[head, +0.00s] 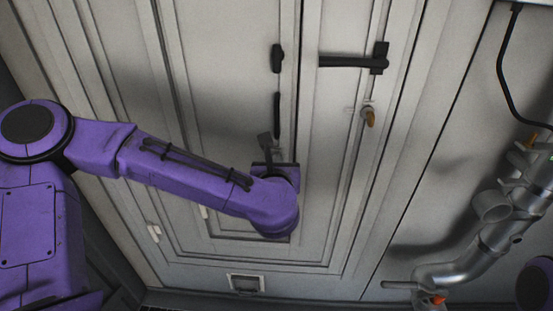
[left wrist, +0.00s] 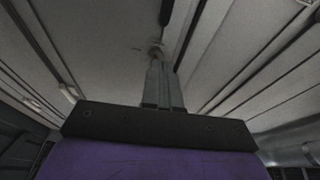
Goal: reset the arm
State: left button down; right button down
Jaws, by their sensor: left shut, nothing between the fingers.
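My left arm reaches in from the left in the head view, in front of a light grey double door (head: 225,60). My left gripper (head: 264,140) is at its end, pointing toward the door. In the left wrist view the gripper (left wrist: 156,62) has its two fingers together with nothing between them. I cannot tell how far its tips are from the door. My right gripper is not in view; only a purple piece of my right arm shows at the right edge of the head view.
A black lever handle (head: 350,62) and a small orange-brown part (head: 369,117) are on the door's right leaf. Black upright handles (head: 277,115) run near the seam. Silver pipework (head: 475,250) with a red-orange fitting (head: 437,299) stands at right. A black cable (head: 505,80) hangs above it.

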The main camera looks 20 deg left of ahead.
pick_arm(q)
jog(key=s+d+m+h, duration=0.2)
jog(key=s+d+m, duration=0.15)
jog(key=m, duration=0.25)
jog(key=s+f+m+g+h, duration=0.1)
jog(key=s+f+m+g, duration=0.15)
jog(key=f+m, duration=0.9)
jog(key=s+f+m+g+h, duration=0.1)
jog(key=s+f+m+g, duration=0.15)
jog(key=f+m, duration=0.9)
jog(key=s+a+f+m+g+y, duration=0.1)
jog(key=s+a+f+m+g, duration=0.1)
jog(key=s+a+f, duration=0.4)
jog(key=s+a+f+m+g+y, duration=0.1)
jog(key=s+a+f+m+g, duration=0.1)
jog(key=s+a+f, duration=0.5)
jog(key=s+f+g, duration=0.1)
jog(key=s+f, duration=0.4)
jog(key=s, duration=0.3)
jog(key=shift+s+f+m+b, duration=0.3)
jog(key=shift+s+f+b, duration=0.05)
jog(key=shift+s+f, duration=0.05)
